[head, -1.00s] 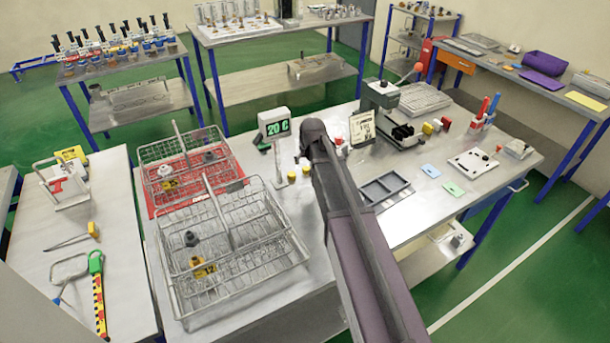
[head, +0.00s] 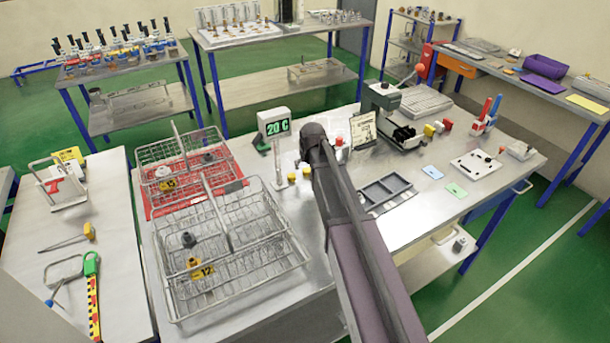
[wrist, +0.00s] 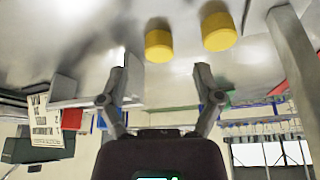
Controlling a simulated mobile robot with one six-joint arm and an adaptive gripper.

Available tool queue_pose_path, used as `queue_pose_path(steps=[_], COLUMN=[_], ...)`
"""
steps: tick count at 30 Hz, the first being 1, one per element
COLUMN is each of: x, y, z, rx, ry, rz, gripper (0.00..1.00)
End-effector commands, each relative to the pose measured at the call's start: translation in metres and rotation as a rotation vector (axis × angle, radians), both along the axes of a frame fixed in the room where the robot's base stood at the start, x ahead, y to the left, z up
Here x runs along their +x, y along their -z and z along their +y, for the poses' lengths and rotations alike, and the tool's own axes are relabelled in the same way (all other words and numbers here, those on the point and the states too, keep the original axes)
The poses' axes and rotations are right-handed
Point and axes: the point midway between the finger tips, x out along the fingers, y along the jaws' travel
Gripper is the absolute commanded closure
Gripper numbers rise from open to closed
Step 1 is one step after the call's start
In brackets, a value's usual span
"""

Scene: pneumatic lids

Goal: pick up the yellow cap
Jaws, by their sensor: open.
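Two small round yellow caps stand side by side on the metal bench. In the head view the left cap (head: 292,177) and the right cap (head: 306,172) are just left of my arm, near the display's foot. In the wrist view the left cap (wrist: 159,46) lies just beyond the fingertips, roughly in line with the gap. The other cap (wrist: 218,32) is to its right, outside the gap. My gripper (wrist: 160,78) is open, with nothing between its fingers. In the head view my arm hides the gripper.
A display reading 20 C (head: 274,124) stands close behind the caps. Wire baskets (head: 295,262) fill the bench's left side. A grey compartment tray (head: 412,188) lies right of my arm, and a green-grey press (head: 383,97) stands behind it. A small sign (head: 362,131) is nearby.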

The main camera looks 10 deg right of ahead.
Motion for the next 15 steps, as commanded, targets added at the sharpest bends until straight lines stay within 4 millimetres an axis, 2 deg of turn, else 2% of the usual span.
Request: queue_pose_path(steps=[1,6,15], x=[0.003,0.009,0.013], y=[0.009,0.021,0.03], z=[-0.001,-0.001,-0.001], rx=[0.0,0.001,0.002], ry=[0.0,0.0,0.0], rz=[0.0,0.001,0.002], gripper=[0.17,0.17,0.17])
